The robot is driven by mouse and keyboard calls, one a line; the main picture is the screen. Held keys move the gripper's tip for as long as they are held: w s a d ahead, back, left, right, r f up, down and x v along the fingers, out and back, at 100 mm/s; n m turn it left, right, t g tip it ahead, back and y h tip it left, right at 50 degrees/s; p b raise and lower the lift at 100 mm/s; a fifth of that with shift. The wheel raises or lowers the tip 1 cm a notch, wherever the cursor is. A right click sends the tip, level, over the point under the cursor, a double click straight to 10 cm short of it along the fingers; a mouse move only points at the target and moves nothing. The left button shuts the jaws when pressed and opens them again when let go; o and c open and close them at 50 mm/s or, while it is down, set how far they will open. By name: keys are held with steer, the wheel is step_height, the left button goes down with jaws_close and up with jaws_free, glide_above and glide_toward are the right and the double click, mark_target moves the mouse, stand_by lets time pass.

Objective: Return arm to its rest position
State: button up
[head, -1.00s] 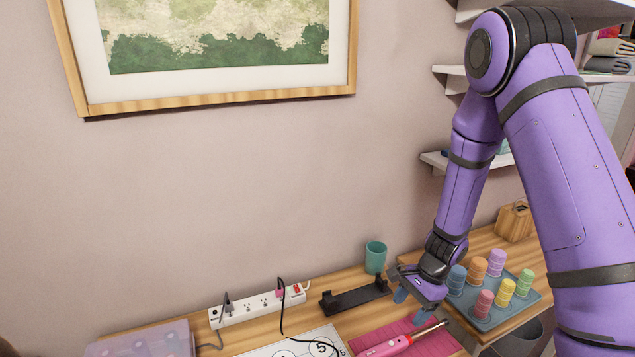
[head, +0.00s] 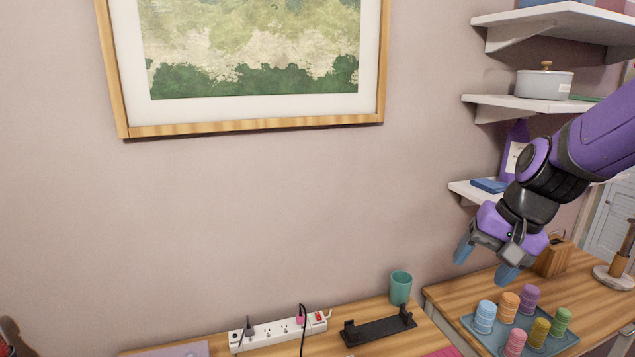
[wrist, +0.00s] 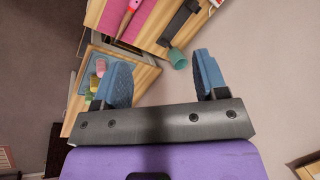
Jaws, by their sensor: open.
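My gripper (head: 484,263) is at the right of the head view, raised above the wooden counter, with its two blue fingers apart. Nothing is between the fingers. In the wrist view my gripper (wrist: 165,80) is also open and empty. The purple arm comes in from the right edge of the head view. In the wrist view the furniture below shows at an angle, well beyond the fingertips.
A blue tray (head: 486,345) with several colored ribbed cylinders stands on the counter below my gripper. Wall shelves (head: 520,103) are close behind the arm. A teal cup (head: 400,288), a black holder (head: 378,330) and a white power strip (head: 278,331) stand left.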

steer(key=s+d+r+n+t+h, duration=0.1)
steer(key=s+r+n, duration=0.1)
steer(key=s+r, duration=0.3)
steer(key=s+d+r+n+t+h, duration=0.2)
steer(key=s+r, duration=0.3)
steer(key=s, duration=0.4)
steer(key=shift+d+n, duration=0.25)
steer(key=shift+n, duration=0.15)
